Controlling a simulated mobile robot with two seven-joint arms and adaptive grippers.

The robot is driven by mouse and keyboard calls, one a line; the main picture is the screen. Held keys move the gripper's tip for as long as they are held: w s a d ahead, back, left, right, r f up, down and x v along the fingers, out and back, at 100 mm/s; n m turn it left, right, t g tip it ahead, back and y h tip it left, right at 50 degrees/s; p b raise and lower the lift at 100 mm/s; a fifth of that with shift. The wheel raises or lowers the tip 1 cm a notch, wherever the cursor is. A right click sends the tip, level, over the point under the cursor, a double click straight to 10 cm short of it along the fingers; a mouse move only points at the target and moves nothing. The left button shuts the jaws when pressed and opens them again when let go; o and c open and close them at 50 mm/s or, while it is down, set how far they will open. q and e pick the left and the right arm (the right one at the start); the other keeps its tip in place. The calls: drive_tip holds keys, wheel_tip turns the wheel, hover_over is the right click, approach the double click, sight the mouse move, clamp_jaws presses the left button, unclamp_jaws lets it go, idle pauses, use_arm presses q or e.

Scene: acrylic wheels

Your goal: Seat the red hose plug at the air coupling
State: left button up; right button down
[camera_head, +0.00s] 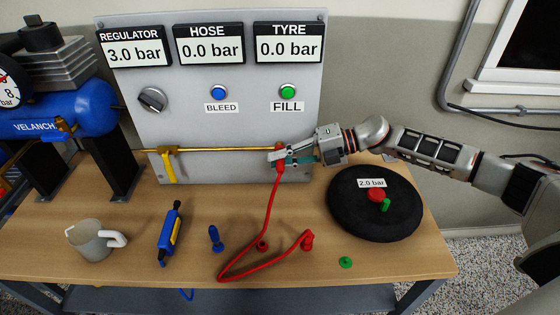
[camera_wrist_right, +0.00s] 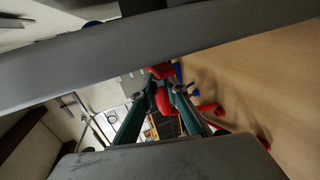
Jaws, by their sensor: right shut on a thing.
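My right gripper (camera_head: 284,159) reaches in from the right and is shut on the red hose plug (camera_head: 280,167), in front of the panel's lower edge. The plug is at the right end of the brass air pipe (camera_head: 225,150), where the air coupling is largely hidden by the fingers. I cannot tell whether the plug is seated or only close to it. In the right wrist view the teal fingers close around the red plug (camera_wrist_right: 163,101), with another red part (camera_wrist_right: 160,72) just beyond it. My left gripper is out of view.
The red hose (camera_head: 268,215) hangs from the plug and loops over the table. A black tyre (camera_head: 348,222) stands right, a yellow-handled valve (camera_head: 168,166) left on the pipe. A mug (camera_head: 88,243), blue-yellow tool (camera_head: 169,236), blue piece (camera_head: 215,240) and green cap (camera_head: 345,262) are on the table.

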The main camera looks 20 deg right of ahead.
drive_tip(key=shift+w+r, duration=0.1)
drive_tip(key=c, duration=1.9)
unclamp_jaws()
drive_tip(key=v, duration=1.2)
